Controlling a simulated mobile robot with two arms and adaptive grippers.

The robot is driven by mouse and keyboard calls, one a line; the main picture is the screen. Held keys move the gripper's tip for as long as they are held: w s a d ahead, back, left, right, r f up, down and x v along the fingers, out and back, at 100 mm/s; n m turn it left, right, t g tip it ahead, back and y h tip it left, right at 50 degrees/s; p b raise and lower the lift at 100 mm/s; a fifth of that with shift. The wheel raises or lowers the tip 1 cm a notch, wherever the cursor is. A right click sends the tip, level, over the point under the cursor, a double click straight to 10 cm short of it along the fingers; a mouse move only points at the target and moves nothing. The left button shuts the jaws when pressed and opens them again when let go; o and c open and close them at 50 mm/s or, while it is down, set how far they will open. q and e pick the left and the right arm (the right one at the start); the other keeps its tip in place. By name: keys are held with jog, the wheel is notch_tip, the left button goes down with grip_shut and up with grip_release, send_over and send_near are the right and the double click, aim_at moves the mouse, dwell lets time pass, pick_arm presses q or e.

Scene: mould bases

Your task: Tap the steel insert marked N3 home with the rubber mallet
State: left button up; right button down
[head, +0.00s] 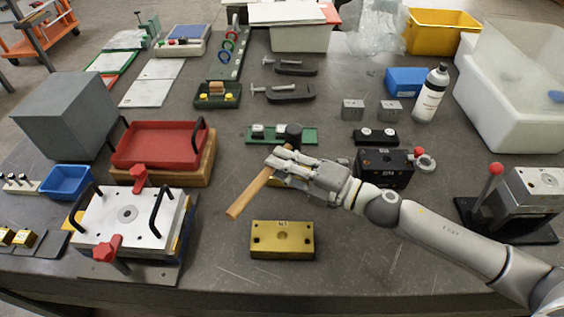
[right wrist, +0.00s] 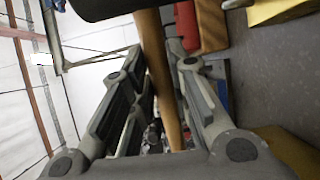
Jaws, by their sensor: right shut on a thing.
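My right gripper (head: 276,163) is shut on the wooden handle of the rubber mallet (head: 250,192). The mallet's dark head (head: 293,133) points to the back, near the green tray, and the handle slants down to the front left. In the right wrist view the handle (right wrist: 160,75) runs between the fingers and the dark head shows at the top edge. I cannot make out the mark N3 on any insert. My left gripper is out of view.
A green tray (head: 310,135) with small metal parts lies behind the mallet. A black block (head: 384,167) stands right of my gripper. At left are a clamped plate (head: 127,213) with handles and a red tray (head: 158,143). The front middle of the bench is mostly clear.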

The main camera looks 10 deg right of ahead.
notch_tip(320, 180, down, 5)
jog(key=b, duration=0.4)
jog(key=shift+s, duration=0.15)
jog(key=shift+f, duration=0.2)
notch_tip(320, 180, up, 5)
jog(key=p, duration=0.5)
